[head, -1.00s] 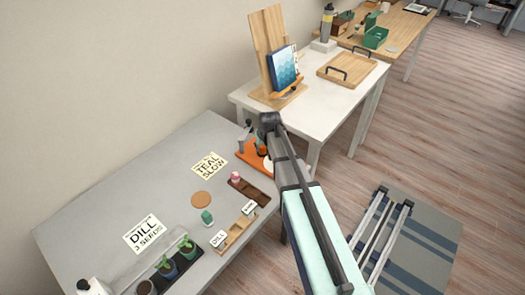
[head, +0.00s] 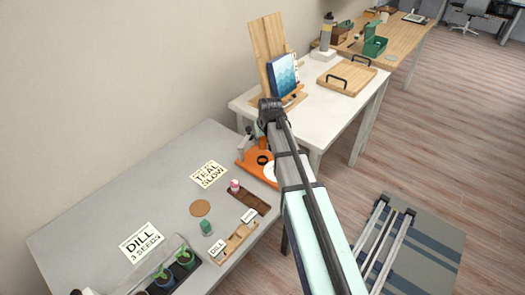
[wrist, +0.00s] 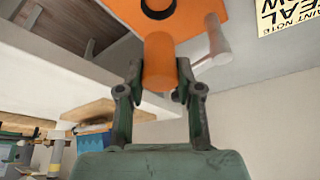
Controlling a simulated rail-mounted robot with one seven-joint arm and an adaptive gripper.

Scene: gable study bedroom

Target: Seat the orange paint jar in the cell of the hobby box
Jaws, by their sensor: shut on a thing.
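The orange paint jar (wrist: 158,62) is an orange cylinder between the fingers of my gripper (wrist: 159,78) in the wrist view. The gripper is shut on it, and the jar lies in front of the orange base in that view.
An orange base (head: 246,166) with a black ring (head: 263,160) stands at the grey table's (head: 120,200) right end. A dark wooden tray (head: 258,204) with a pink-topped jar (head: 235,186) is nearby. The white table (head: 345,105) holds an easel (head: 265,50) and handled board (head: 345,77).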

